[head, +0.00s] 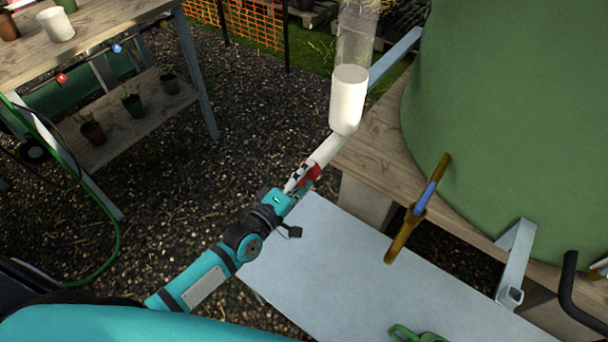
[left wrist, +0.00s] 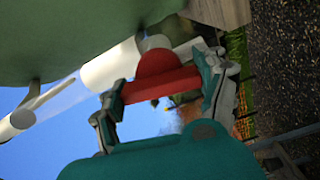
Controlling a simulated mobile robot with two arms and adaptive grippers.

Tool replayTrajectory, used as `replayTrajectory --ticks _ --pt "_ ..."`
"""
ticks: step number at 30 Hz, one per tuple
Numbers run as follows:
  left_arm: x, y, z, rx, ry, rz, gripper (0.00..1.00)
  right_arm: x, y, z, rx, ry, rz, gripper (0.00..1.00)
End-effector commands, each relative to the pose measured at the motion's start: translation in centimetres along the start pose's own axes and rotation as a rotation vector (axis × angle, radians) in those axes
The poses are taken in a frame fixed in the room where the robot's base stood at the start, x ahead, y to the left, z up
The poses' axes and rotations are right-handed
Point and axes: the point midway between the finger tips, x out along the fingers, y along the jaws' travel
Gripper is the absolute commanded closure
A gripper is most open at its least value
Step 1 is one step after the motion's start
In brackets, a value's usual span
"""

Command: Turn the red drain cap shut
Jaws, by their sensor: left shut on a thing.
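The red drain cap (head: 314,171) sits at the lower end of a white angled pipe (head: 328,150) in the head view. That pipe runs up to an upright tube (head: 348,100), white below and clear above. My left gripper (head: 300,178) reaches the cap from below left. In the left wrist view the red cap (left wrist: 158,82) has a wide bar and a rounded body. My left gripper (left wrist: 162,84) is shut on the bar, one finger at each end. The cap's seat on the pipe is partly hidden. My right gripper is not in view.
A large green tank (head: 510,120) stands on a wooden stand (head: 385,145) at the right. A brass tap (head: 410,225) with a blue part juts out from it. A pale board (head: 320,255) lies below. A potting bench (head: 110,40) stands at upper left.

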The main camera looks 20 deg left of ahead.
Motion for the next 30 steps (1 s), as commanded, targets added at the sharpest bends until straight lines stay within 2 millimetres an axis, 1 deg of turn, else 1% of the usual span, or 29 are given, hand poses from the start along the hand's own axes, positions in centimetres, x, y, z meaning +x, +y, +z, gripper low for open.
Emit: replayTrajectory --ticks 8,14,20,30 --pt "0.0 0.0 0.0 0.019 -0.001 -0.002 0.59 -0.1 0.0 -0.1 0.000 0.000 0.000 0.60" --pt "0.0 0.1 0.0 0.100 -0.001 -0.002 0.59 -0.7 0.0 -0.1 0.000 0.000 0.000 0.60" --pt "0.0 0.2 0.0 0.252 -0.001 -0.002 0.59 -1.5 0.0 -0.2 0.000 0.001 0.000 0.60" --pt "0.0 0.1 0.0 0.575 -0.002 -0.002 0.59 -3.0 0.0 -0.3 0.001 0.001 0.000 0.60"
